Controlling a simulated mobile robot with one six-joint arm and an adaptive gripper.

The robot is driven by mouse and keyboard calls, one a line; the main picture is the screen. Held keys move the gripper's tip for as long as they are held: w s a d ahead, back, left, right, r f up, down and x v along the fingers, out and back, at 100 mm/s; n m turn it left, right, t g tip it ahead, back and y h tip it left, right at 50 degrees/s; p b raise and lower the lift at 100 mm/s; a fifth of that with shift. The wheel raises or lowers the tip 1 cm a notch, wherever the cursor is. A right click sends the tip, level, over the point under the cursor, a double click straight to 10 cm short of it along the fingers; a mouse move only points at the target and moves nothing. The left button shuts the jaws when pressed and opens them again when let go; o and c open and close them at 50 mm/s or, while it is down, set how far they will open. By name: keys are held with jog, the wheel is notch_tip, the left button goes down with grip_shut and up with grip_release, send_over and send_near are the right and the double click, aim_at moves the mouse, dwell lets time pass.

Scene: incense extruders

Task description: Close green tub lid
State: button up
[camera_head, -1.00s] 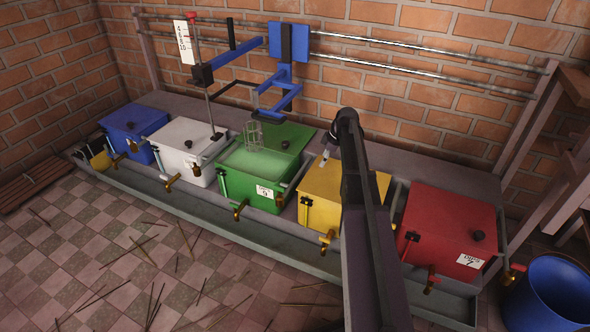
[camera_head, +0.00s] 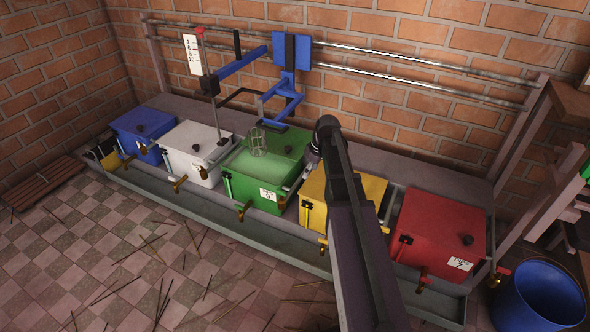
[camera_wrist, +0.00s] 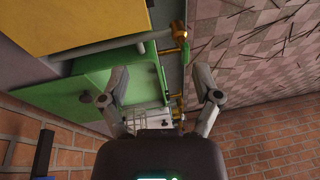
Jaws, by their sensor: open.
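The green tub (camera_head: 250,187) stands in the middle of the row, its front part uncovered and showing pale green contents. Its green lid (camera_head: 283,140) with a dark knob is at the tub's back; I cannot tell its exact tilt. A wire basket (camera_head: 258,142) hangs at the opening. My gripper (camera_wrist: 160,72) is open and empty, its two fingers spread wide. In the wrist view the green tub (camera_wrist: 135,85) shows beyond and left of the fingers. In the head view my arm largely hides the gripper, near the border of the green and yellow tubs.
The yellow tub (camera_head: 318,202) is right of the green one, the red tub (camera_head: 437,232) farther right. White (camera_head: 190,150) and blue (camera_head: 137,130) tubs stand left. A blue hanging frame (camera_head: 285,85) is above the green tub. A blue bucket (camera_head: 540,300) stands at right.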

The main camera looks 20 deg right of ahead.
jog(key=s+a+r+m+h+p, duration=0.1)
jog(key=s+a+r+m+p, duration=0.2)
jog(key=s+a+r+p, duration=0.4)
jog(key=shift+s+a+r+m+g, duration=0.3)
jog(key=shift+s+a+g, duration=0.1)
jog(key=shift+a, duration=0.25)
jog(key=shift+w+f, duration=0.1)
jog(key=shift+f, duration=0.05)
